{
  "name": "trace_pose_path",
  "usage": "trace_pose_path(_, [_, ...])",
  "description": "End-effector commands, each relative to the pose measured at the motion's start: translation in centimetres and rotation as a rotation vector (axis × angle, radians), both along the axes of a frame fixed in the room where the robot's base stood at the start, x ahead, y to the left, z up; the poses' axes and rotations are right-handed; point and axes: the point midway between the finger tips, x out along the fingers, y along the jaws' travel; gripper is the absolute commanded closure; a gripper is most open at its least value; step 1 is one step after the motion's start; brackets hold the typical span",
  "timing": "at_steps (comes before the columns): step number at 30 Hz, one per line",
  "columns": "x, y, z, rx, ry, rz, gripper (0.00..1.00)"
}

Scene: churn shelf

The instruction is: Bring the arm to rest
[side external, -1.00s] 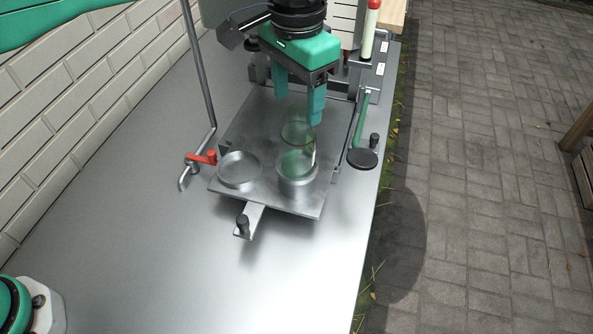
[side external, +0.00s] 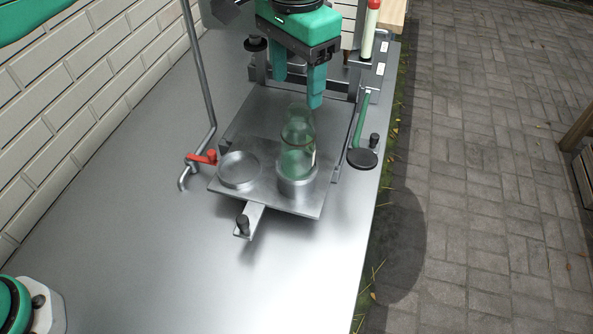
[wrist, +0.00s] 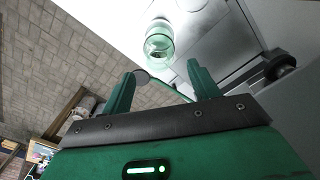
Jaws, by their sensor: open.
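My gripper (side external: 297,85) is open and empty, with its two green fingers pointing down above the metal plate. In the wrist view the gripper's fingers (wrist: 160,92) stand apart with nothing between them touching. A green glass jar (side external: 297,145) stands upright in the right round holder (side external: 297,184) on the plate. The gripper is above and behind the jar, apart from it. The jar also shows in the wrist view (wrist: 159,45), beyond the fingertips.
The left round holder (side external: 239,170) is empty. A red-handled tap (side external: 202,158) on a grey pipe stands at the left. A green lever (side external: 361,118) and a black disc (side external: 362,158) are at the right. The steel table's front (side external: 150,255) is clear.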

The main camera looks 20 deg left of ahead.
Motion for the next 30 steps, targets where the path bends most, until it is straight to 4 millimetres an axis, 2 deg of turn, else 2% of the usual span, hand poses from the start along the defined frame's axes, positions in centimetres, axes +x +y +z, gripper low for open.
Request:
trace_pose_path(5, [0.3,1.5,0.8,-0.011,-0.012,0.019,0.4])
trace_pose_path(8, [0.6,3.1,1.5,-0.021,-0.023,0.04,0.4])
trace_pose_path(19, [0.3,12.6,4.7,-0.074,-0.099,0.153,0.4])
trace_pose_path(30, [-2.8,22.0,5.7,-0.115,-0.188,0.273,0.4])
